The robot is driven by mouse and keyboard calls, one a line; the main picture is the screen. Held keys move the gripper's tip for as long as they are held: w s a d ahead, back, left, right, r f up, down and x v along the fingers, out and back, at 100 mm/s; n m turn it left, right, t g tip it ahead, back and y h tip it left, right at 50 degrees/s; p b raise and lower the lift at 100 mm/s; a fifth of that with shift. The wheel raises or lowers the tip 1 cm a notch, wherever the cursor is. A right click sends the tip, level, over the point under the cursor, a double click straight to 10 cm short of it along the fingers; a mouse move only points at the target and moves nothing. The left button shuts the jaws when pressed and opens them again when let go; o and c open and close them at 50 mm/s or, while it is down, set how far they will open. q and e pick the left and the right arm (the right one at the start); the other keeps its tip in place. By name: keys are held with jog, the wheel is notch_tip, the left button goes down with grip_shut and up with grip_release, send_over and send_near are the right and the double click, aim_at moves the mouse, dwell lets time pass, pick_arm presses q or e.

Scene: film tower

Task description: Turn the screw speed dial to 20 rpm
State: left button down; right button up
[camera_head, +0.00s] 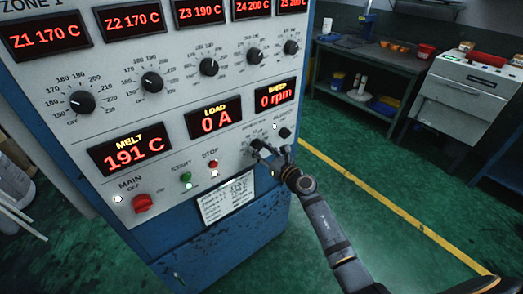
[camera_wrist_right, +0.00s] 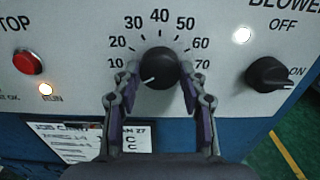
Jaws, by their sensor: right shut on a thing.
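The screw speed dial (camera_wrist_right: 158,68) is a round black knob with a scale from 10 to 70 printed around it. Its white pointer line points to the lower left, below the 10 mark. My right gripper (camera_wrist_right: 160,88) is shut on the dial, one finger on each side. In the head view my right gripper (camera_head: 272,153) is at the lower right of the panel and mostly covers the dial. The rpm display (camera_head: 275,97) reads 0 rpm. My left gripper is not in view.
A blower knob (camera_wrist_right: 268,75) sits close to the right of the dial. To its left are the red stop button (camera_wrist_right: 27,62) and a lit run lamp (camera_wrist_right: 45,89). A job card (camera_head: 227,199) is below. A workbench (camera_head: 375,55) stands behind, with open green floor before it.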

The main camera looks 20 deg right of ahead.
jog(key=shift+m, duration=0.3)
jog(key=m+p, duration=0.3)
jog(key=m, duration=0.1)
jog(key=shift+r, duration=0.15)
jog(key=m+p, duration=0.2)
jog(key=m, duration=0.2)
jog(key=shift+m+p, duration=0.7)
jog(key=shift+m, duration=0.8)
jog(key=shift+f, duration=0.2)
jog(key=o, duration=1.1)
jog(key=shift+o, duration=0.2)
